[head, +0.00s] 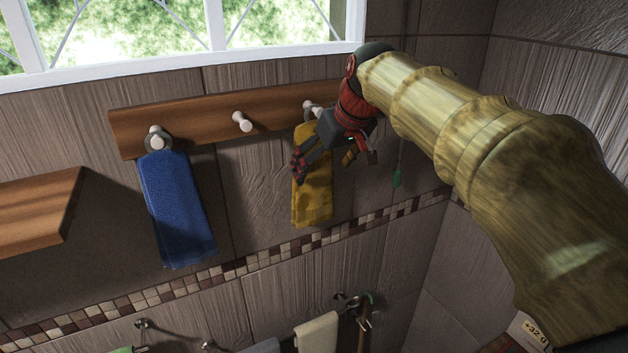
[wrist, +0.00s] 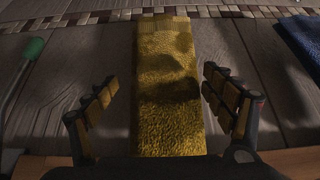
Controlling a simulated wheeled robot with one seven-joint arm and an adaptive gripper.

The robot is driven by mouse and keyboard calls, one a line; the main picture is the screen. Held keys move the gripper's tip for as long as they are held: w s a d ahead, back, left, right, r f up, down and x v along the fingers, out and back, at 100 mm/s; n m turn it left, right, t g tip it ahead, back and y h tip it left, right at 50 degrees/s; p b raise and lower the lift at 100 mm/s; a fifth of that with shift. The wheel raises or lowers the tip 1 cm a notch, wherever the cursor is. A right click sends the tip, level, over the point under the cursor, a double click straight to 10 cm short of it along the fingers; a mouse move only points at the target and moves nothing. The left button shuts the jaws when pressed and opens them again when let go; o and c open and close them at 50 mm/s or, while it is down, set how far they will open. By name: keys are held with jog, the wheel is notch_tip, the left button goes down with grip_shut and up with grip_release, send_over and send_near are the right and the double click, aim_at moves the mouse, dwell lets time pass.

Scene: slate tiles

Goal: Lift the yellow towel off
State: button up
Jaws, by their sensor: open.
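The yellow towel (head: 313,203) hangs from the right peg (head: 310,108) of a wooden peg rail (head: 196,121) on the tiled wall. My gripper (head: 325,165) is in front of the towel's upper right part and hides some of it. In the wrist view, the towel (wrist: 168,85) runs down the middle, between the two spread fingers of my gripper (wrist: 165,105). The fingers stand apart from the towel's edges on both sides, with the gripper open and empty. Where the towel meets its peg is partly hidden by my gripper in the head view.
A blue towel (head: 178,208) hangs on the left peg. The middle peg (head: 242,121) is bare. A wooden shelf (head: 38,210) is at the left. A cream towel (head: 317,333) hangs low down. A window is above the rail.

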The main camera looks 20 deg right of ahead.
aim_at(317, 174)
jog(key=x, duration=0.2)
jog(key=p+x, duration=0.1)
jog(key=x, duration=0.3)
jog(key=shift+w+a, duration=0.1)
jog(key=shift+a, duration=0.25)
jog(key=shift+c, duration=1.1)
jog(key=c, duration=1.1)
